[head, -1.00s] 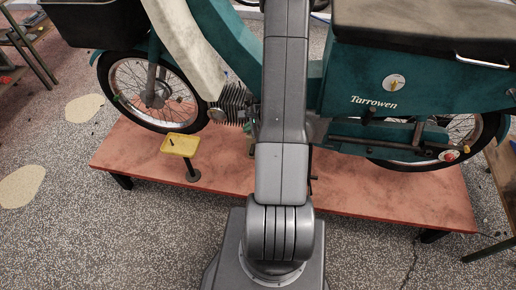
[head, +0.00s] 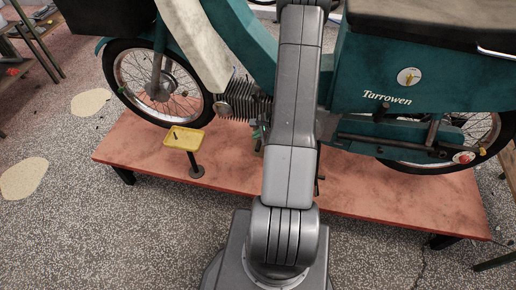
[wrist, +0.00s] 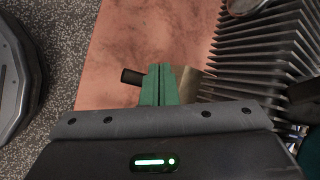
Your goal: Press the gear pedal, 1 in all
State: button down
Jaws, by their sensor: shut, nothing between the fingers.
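The teal moped (head: 385,85) stands on a low red platform. In the wrist view, my gripper (wrist: 160,75) shows as two green fingers pressed together, with nothing between them. A short black peg (wrist: 131,76), which looks like the rubber end of the gear pedal, sticks out just left of the fingertips. A pale metal piece (wrist: 195,84) shows just right of them; the fingers hide what lies between. I cannot tell whether the fingers touch the peg. In the head view, my arm covers the middle of the moped and most of the gripper.
Finned engine metal (wrist: 265,50) is close on the right in the wrist view. The red platform (head: 370,200) lies below. A yellow tray on a post (head: 184,137) stands on it to the left. Speckled floor surrounds the platform.

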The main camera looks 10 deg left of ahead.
aim_at(260, 145)
jog(key=shift+d+f+b, duration=0.15)
jog(key=shift+f+b, duration=0.5)
jog(key=shift+f, duration=0.25)
jog(key=shift+f, duration=0.1)
dwell(1.3)
jog(key=shift+d+f+b, duration=0.1)
jog(key=shift+f+b, duration=0.2)
jog(key=shift+b, duration=0.4)
jog(key=shift+s+d+f+b, duration=0.1)
jog(key=shift+d+f+b, duration=0.05)
jog(key=shift+f+b, duration=0.65)
jog(key=shift+d+f+b, duration=0.15)
jog(key=shift+f+b, duration=0.5)
jog(key=shift+b, duration=0.1)
dwell(1.1)
jog(key=shift+r, duration=0.1)
dwell(0.5)
jog(key=shift+a+r+p, duration=0.2)
jog(key=shift+r+p, duration=0.3)
jog(key=shift+r, duration=0.4)
jog(key=shift+a+r+p, duration=0.2)
jog(key=shift+r+p, duration=0.3)
jog(key=shift+r, duration=0.35)
jog(key=shift+a+r+p, duration=0.25)
jog(key=shift+r+p, duration=0.55)
jog(key=shift+r, duration=0.45)
jog(key=shift+a+r+p, duration=0.2)
jog(key=shift+r+p, duration=0.6)
jog(key=shift+r, duration=0.45)
